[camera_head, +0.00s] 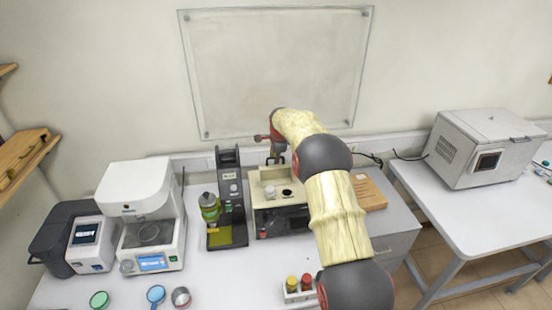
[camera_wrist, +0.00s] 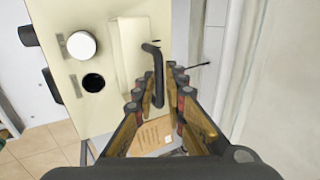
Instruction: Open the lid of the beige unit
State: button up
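The beige unit (camera_head: 262,203) stands on the white bench by the wall, with a dark front panel. In the wrist view its beige top (camera_wrist: 100,15) carries a white round cap (camera_wrist: 82,45), a black round hole (camera_wrist: 93,82) and a pale raised block (camera_wrist: 132,50). A bent black handle (camera_wrist: 156,70) stands by that block. My gripper (camera_head: 277,150) is above the back of the unit. In the wrist view my gripper (camera_wrist: 157,88) is open, its two fingers on either side of the handle. I cannot tell whether they touch it.
A black stand (camera_head: 230,190) with a green-yellow vessel is close on the left, and a white instrument (camera_head: 150,205) beyond it. A wooden block (camera_head: 370,192) lies to the right. Small bottles (camera_head: 299,283) stand in front. The wall is close behind.

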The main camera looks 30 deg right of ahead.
jog(key=shift+r, duration=0.1)
jog(key=v, duration=1.1)
jog(key=shift+s+r, duration=0.2)
jog(key=shift+r, duration=0.2)
